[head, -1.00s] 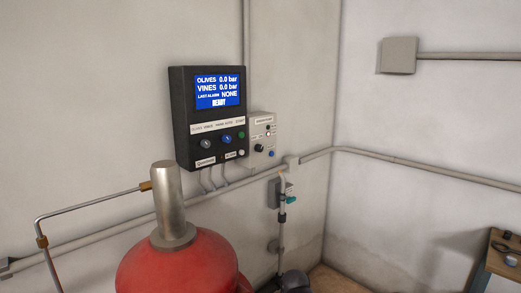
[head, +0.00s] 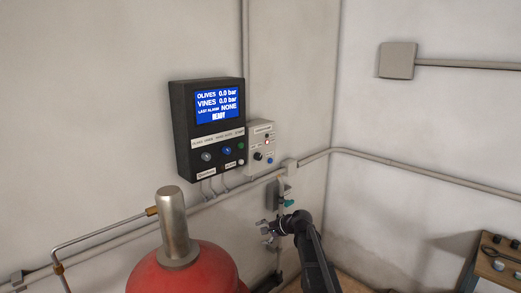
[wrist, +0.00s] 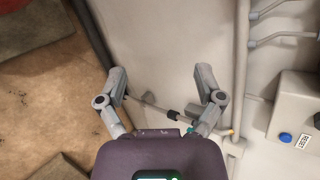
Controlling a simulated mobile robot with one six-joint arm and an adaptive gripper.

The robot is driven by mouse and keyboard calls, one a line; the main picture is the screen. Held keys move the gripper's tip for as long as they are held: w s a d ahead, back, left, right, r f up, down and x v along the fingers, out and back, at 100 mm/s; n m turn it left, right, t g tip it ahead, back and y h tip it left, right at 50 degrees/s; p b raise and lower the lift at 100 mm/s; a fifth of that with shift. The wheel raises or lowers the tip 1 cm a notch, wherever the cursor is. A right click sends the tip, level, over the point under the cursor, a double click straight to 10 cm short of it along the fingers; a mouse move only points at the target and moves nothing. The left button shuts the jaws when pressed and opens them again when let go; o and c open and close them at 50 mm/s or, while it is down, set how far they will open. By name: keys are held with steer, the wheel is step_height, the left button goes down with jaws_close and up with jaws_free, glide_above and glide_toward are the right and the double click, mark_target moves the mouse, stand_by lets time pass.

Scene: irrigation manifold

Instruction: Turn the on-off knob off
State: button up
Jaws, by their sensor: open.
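A black control panel (head: 184,135) with a lit blue screen hangs on the wall in the head view. Below the screen it has a grey knob (head: 207,155) and a blue knob (head: 227,151). A smaller grey box (head: 263,130) to its right carries a black knob (head: 257,156) and a blue button (head: 270,160). The labels are too small to show which knob is the on-off knob. My gripper (head: 265,232) is open and empty, below the boxes. In the wrist view my gripper (wrist: 160,82) has its fingers spread, with the grey box (wrist: 296,105) at the right edge.
A red tank (head: 190,267) with a metal neck stands at the front left. A wall pipe (head: 335,151) runs below the boxes, and a vertical pipe with a teal-handled valve (head: 288,203) is near my gripper. A bench (head: 500,260) stands at the right.

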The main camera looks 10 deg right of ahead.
steer(key=w+d+r+m+t+y+p, duration=0.2)
steer(key=w+d+r+m+t+p, duration=0.3)
steer(key=w+r, duration=0.7)
steer(key=m+t+p, duration=0.1)
steer(key=m+t, duration=0.2)
steer(key=m, duration=0.5)
glide_toward(260, 157)
steer(key=v, duration=0.3)
steer(key=shift+s+r, duration=0.1)
steer(key=shift+s, duration=0.15)
steer(key=x, duration=1.4)
steer(key=shift+d, duration=0.1)
steer(key=shift+c, duration=0.2)
steer(key=c, duration=1.1)
